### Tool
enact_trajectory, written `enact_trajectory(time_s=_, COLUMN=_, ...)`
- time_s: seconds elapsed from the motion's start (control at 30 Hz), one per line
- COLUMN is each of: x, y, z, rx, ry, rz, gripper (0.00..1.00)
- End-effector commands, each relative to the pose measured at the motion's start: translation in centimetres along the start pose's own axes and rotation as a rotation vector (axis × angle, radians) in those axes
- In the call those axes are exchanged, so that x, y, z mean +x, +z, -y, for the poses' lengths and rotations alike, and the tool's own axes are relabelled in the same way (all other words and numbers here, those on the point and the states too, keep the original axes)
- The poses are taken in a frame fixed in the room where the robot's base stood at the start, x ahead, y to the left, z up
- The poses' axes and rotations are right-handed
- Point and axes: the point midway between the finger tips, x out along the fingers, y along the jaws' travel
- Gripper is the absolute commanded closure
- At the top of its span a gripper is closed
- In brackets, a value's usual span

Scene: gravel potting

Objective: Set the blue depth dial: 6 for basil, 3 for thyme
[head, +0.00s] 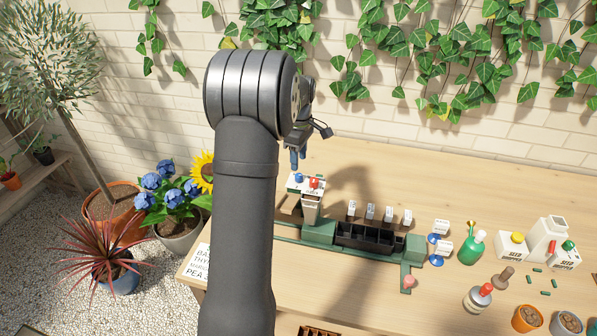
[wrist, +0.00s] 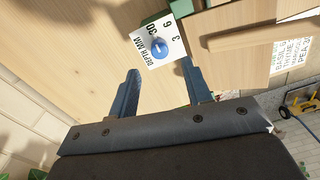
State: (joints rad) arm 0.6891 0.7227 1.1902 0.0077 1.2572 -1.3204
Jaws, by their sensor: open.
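The blue depth dial (wrist: 160,48) is a round knob on a white plate (wrist: 152,62) marked DEPTH MM with 3, 6 and 30. The knob has a small pale mark, but I cannot tell which number it points to. In the head view the dial (head: 299,177) sits on top of the green and white device, left of a red knob (head: 316,183). My gripper (wrist: 161,86) is open and empty, its two blue fingers pointing toward the dial, one on either side in the wrist view. In the head view my gripper (head: 298,158) is just above the dial, apparently apart from it.
A seed card (wrist: 291,62) lists basil, thyme and pea. Right of the device stand a dark compartment tray (head: 370,238) with several white labels, a green bottle (head: 473,247) and seed hoppers (head: 546,240). A brick wall (head: 420,130) rises behind the wooden bench (head: 455,180).

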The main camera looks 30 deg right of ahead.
Motion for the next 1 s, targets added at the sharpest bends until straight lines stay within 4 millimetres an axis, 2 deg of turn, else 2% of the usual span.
enact_trajectory(time_s=0.1, x=2.4, y=0.0, z=0.0, rx=0.0, ry=-0.002, rz=0.0, gripper=0.55)
enact_trajectory(time_s=0.3, x=4.9, y=0.0, z=0.0, rx=0.0, ry=0.0, rz=0.0, gripper=0.55)
enact_trajectory(time_s=0.47, x=5.7, y=0.0, z=0.0, rx=0.0, ry=0.0, rz=0.0, gripper=0.55)
enact_trajectory(time_s=0.7, x=5.7, y=0.0, z=0.0, rx=0.0, ry=0.001, rz=0.0, gripper=0.55)
enact_trajectory(time_s=0.77, x=5.7, y=0.0, z=0.0, rx=0.0, ry=0.001, rz=0.0, gripper=0.65)
enact_trajectory(time_s=0.93, x=5.7, y=0.0, z=0.0, rx=0.0, ry=0.001, rz=0.0, gripper=0.98)
enact_trajectory(time_s=1.0, x=5.7, y=0.0, z=0.0, rx=0.0, ry=0.001, rz=0.0, gripper=1.0)
